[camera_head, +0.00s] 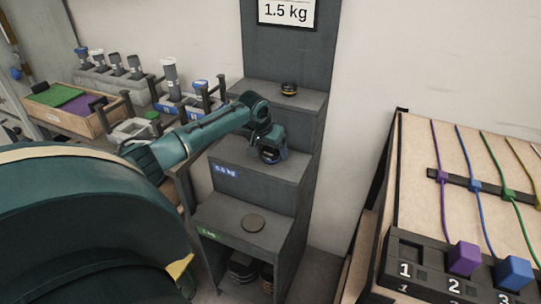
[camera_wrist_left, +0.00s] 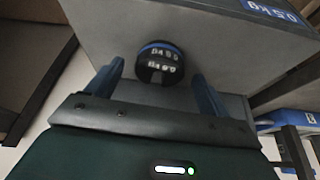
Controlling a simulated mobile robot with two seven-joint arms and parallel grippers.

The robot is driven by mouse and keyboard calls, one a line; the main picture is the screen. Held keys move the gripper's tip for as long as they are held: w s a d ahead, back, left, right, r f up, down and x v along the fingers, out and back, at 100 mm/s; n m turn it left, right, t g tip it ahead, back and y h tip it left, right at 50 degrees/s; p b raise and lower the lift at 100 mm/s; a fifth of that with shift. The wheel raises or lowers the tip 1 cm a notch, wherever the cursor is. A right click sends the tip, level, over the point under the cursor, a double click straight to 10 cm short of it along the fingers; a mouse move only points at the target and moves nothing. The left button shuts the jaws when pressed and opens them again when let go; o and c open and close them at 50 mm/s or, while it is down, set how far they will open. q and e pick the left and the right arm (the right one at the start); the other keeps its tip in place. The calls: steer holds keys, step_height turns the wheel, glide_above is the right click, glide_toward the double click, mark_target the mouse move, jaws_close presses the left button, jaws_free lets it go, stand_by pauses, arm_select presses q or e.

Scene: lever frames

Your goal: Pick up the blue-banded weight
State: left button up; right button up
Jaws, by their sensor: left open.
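The blue-banded weight (camera_wrist_left: 158,64) is a dark round piece with a blue band around its rim and pale lettering on its face. In the left wrist view it rests on the grey step, between the two finger tips. My left gripper (camera_wrist_left: 157,76) is open, with a finger on each side of the weight and a visible gap to it. In the head view my left gripper (camera_head: 268,147) is over the middle step (camera_head: 232,152), which bears a blue label. The gripper partly hides the weight there. My right gripper is not in view.
A wooden tray (camera_head: 97,124) and a rack are at left. A numbered panel (camera_head: 412,279) with coloured cords stands at right.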

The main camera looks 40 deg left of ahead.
arm_select(q)
steer(key=shift+w+f, duration=0.25)
steer(key=shift+f, duration=0.45)
steer(key=shift+c, duration=0.4)
steer(key=shift+r, duration=0.1)
steer(key=c, duration=1.4)
